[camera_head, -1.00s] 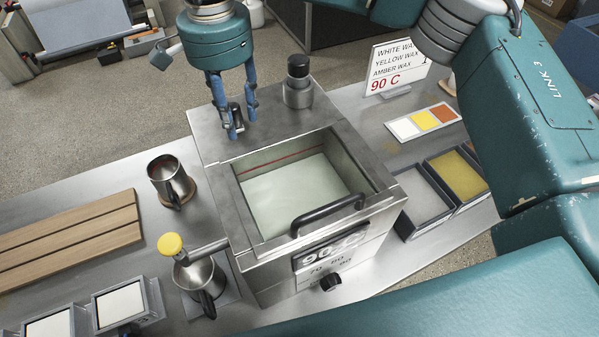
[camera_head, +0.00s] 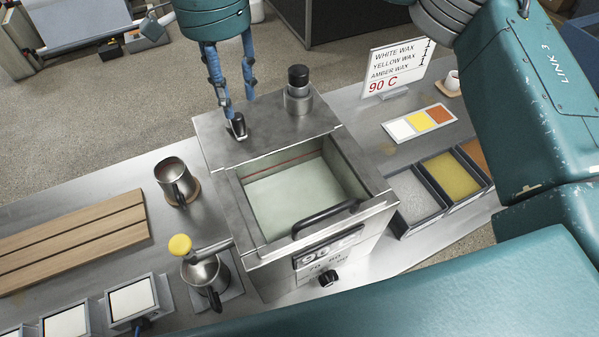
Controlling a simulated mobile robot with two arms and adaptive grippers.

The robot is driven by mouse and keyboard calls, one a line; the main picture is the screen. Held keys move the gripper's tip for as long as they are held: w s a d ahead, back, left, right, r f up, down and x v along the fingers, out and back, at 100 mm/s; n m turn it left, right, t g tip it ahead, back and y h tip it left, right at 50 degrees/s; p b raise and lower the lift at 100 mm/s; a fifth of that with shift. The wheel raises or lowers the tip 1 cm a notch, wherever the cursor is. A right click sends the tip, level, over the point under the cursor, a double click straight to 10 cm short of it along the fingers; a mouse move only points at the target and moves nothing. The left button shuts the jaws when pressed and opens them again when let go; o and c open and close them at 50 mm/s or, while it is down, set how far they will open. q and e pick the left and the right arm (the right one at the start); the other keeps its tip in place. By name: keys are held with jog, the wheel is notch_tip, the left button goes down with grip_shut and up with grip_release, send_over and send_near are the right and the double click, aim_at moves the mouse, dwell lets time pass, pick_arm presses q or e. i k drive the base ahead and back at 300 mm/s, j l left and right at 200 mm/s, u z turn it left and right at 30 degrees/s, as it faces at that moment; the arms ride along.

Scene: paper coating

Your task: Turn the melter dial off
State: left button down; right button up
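The melter (camera_head: 222,150) is a steel box with an open tank of pale wax. I cannot read the dial's setting clearly. My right gripper (camera_head: 240,101) has blue fingers spread apart over the melter's back top, far from the dial. A small dark cylinder (camera_head: 238,125) shows at its left fingertip; I cannot tell whether they touch. A small blue piece at the bottom left edge may be my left gripper (camera_head: 140,324), mostly out of frame.
A black handle (camera_head: 325,217) crosses the tank's front above the dial. A black-capped post (camera_head: 298,98) stands on the melter's back. Wax trays (camera_head: 412,224) lie right.

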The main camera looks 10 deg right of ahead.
aim_at(328, 278)
jog(key=k, duration=2)
